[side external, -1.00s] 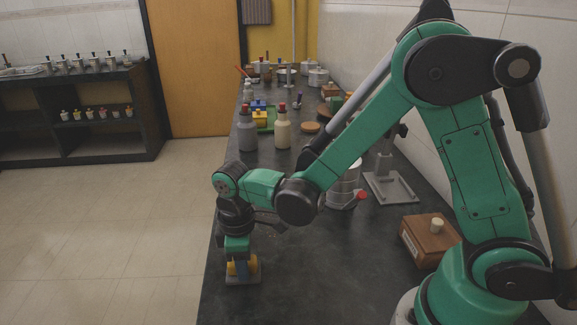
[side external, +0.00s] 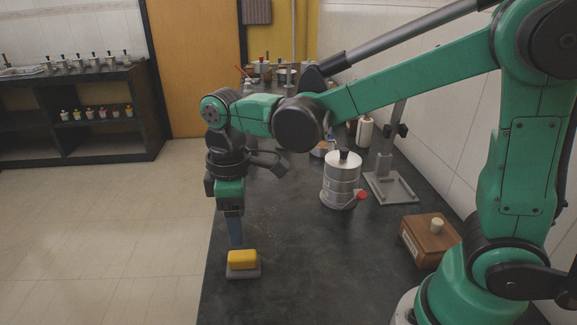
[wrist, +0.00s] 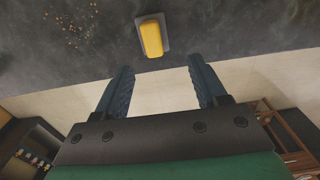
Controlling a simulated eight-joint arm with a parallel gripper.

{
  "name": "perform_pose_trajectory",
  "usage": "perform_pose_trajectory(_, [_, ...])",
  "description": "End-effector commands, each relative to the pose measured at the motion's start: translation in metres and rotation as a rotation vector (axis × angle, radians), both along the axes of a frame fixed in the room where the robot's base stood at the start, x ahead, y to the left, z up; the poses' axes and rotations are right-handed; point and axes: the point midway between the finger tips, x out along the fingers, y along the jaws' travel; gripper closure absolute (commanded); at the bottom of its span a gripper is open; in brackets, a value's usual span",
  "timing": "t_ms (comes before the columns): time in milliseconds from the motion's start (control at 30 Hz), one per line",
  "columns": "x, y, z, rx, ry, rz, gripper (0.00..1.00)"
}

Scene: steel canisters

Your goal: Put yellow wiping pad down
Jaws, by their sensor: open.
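The yellow wiping pad (side external: 242,258) rests on a grey base (side external: 243,273) on the dark bench, near its left edge. My gripper (side external: 236,240) is above the pad and apart from it, pointing down. In the wrist view the pad (wrist: 151,39) lies on its grey base ahead of the fingers. The blue fingers of my gripper (wrist: 160,82) are spread wide with nothing between them.
A steel canister (side external: 341,180) with a red tap stands mid-bench. A grey stand (side external: 390,188) and a wooden box (side external: 430,238) are to the right. Brown crumbs (wrist: 73,25) lie on the bench near the pad. The front bench surface is largely clear.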

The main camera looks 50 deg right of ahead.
Motion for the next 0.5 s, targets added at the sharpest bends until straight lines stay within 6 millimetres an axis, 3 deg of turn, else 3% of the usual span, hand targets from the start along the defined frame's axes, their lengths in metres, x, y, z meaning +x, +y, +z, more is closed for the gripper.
perform_pose_trajectory(300, [-0.002, -0.003, 0.026, 0.005, -0.018, -0.024, 0.35])
perform_pose_trajectory(500, [-0.017, -0.032, 0.036, 0.058, -0.186, -0.251, 0.35])
